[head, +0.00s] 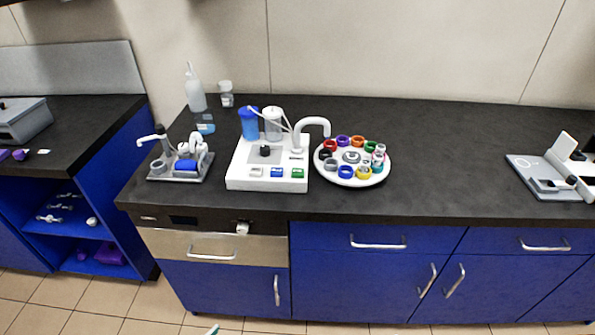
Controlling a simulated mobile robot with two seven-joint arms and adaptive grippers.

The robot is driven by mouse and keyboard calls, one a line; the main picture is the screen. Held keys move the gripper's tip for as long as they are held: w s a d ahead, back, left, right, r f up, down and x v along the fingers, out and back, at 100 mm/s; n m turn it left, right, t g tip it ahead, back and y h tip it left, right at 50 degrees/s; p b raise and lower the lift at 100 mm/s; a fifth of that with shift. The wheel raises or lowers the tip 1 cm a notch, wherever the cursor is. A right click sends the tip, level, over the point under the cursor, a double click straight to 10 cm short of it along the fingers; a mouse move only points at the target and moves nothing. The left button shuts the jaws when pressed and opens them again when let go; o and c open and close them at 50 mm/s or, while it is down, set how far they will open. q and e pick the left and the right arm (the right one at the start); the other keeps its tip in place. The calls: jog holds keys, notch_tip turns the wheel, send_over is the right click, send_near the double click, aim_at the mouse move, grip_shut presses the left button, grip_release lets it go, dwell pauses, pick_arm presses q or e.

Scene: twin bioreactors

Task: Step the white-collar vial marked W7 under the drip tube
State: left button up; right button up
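A round white carousel (369,180) stands on the dark bench at centre right, with a ring of vials wearing coloured collars. A pale vial with some pink (380,149) stands at its right side; I cannot read W7 or confirm which collar is white. The white curved drip tube (312,121) rises from the white bioreactor base (240,180) and bends down at the carousel's left edge. The red-collared vial (331,145) is nearest its outlet, but exact alignment is unclear. Neither gripper is clearly in view.
The base carries blue (248,123) and clear (272,124) vessels, with coloured buttons in front. A grey-based apparatus (181,172) stands left, a wash bottle (195,88) behind it. A white-and-grey device (553,178) stands far right. Bench between carousel and device is clear.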

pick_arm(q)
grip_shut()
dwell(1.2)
